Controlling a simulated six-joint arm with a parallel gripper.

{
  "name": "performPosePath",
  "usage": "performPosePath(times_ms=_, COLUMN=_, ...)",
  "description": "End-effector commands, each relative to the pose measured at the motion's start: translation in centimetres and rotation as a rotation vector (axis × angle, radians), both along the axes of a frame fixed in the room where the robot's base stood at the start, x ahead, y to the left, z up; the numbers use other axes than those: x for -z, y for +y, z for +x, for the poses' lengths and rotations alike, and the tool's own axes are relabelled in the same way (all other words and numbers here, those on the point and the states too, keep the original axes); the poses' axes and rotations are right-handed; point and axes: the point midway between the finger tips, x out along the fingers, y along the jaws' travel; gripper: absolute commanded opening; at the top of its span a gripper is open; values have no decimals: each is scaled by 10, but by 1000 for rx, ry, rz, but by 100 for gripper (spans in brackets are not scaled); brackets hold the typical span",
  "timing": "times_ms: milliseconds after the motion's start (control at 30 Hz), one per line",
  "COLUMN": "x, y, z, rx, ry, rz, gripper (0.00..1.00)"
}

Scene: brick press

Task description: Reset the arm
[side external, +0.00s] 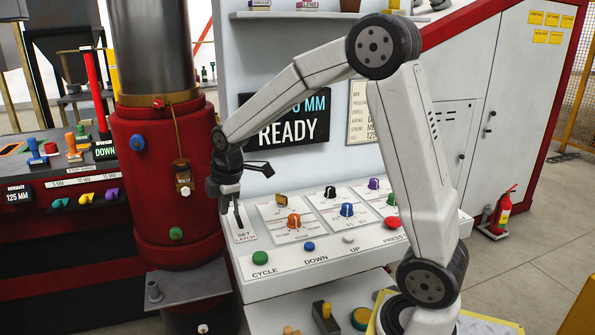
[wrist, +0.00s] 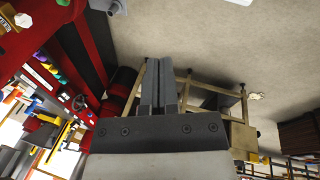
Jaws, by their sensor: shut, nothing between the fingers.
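My gripper (side external: 238,222) is shut and empty, with its fingers pointing down just above the left end of the white control panel (side external: 345,262), near the SET LATCH label (side external: 244,236). In the wrist view the two fingers of my gripper (wrist: 160,62) lie together with nothing between them. My arm reaches over the panel from its base at the lower right, its elbow raised high. The red press column (side external: 160,215) stands just left of my gripper; I cannot tell the exact gap.
The panel carries a green CYCLE button (side external: 260,258), a blue DOWN button (side external: 309,247), a red button (side external: 392,223) and several knobs. A READY display (side external: 290,130) hangs behind. A metal plate (side external: 185,285) juts out below the column. Open floor (side external: 520,255) lies at right.

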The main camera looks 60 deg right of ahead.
Motion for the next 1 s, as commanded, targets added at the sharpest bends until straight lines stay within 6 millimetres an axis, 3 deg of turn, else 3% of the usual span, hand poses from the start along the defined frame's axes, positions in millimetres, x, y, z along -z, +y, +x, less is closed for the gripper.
performPosePath(times_ms=300, x=30, y=43, z=-56, rx=370, ry=-12, rz=126, gripper=0)
performPosePath(times_ms=700, x=64, y=81, z=-134, rx=830, ry=-13, rz=266, gripper=0)
performPosePath(times_ms=1000, x=75, y=90, z=-161, rx=988, ry=-11, rz=309, gripper=0)
